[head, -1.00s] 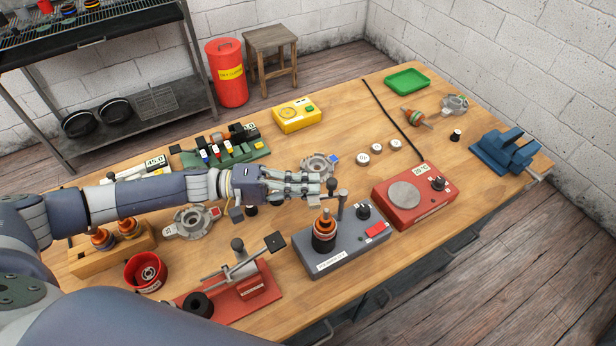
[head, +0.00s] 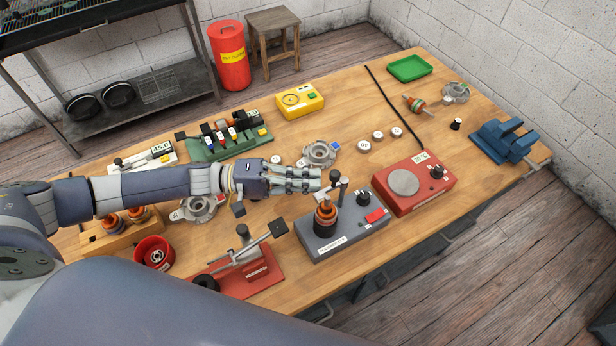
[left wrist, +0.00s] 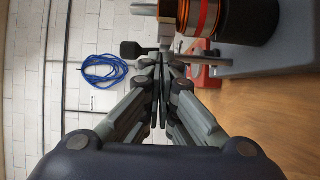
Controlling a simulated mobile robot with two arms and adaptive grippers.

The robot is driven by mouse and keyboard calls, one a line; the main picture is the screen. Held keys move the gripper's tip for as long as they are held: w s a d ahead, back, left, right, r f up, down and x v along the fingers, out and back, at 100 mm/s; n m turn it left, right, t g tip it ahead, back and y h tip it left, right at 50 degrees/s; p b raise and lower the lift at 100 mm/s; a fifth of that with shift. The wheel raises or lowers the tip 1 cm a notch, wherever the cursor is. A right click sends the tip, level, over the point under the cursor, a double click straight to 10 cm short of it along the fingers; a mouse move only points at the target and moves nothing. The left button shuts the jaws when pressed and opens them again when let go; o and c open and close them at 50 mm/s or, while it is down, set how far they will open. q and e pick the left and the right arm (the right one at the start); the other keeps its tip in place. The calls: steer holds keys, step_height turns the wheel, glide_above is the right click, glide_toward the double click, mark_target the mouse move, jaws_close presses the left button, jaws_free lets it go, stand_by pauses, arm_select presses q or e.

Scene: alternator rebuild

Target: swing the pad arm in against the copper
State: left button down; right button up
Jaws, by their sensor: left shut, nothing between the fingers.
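The grey box-shaped fixture (head: 319,249) stands near the table's front edge. A rotor with orange copper bands (head: 326,213) stands upright on it. The pad arm (head: 341,190) rises behind the rotor, with a dark knob (head: 334,175) on top. My left gripper (head: 319,180) is shut and empty, its fingertips close to the pad arm. Whether they touch it I cannot tell. In the left wrist view the closed fingers (left wrist: 162,66) point toward a dark knob (left wrist: 130,49), beside the copper bands (left wrist: 207,15). The pad itself is not clearly visible. My right gripper is out of view.
A red fixture (head: 262,284) with a rod and black pad stands front left. A red hotplate-like unit (head: 431,191) stands right of the grey fixture. A grey metal housing (head: 319,153) lies behind the gripper.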

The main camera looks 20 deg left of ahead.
arm_select(q)
steer(key=shift+a, duration=0.15)
steer(key=v, duration=1.1)
steer(key=shift+a, duration=0.4)
steer(key=shift+s+d, duration=0.1)
steer(key=shift+s, duration=0.05)
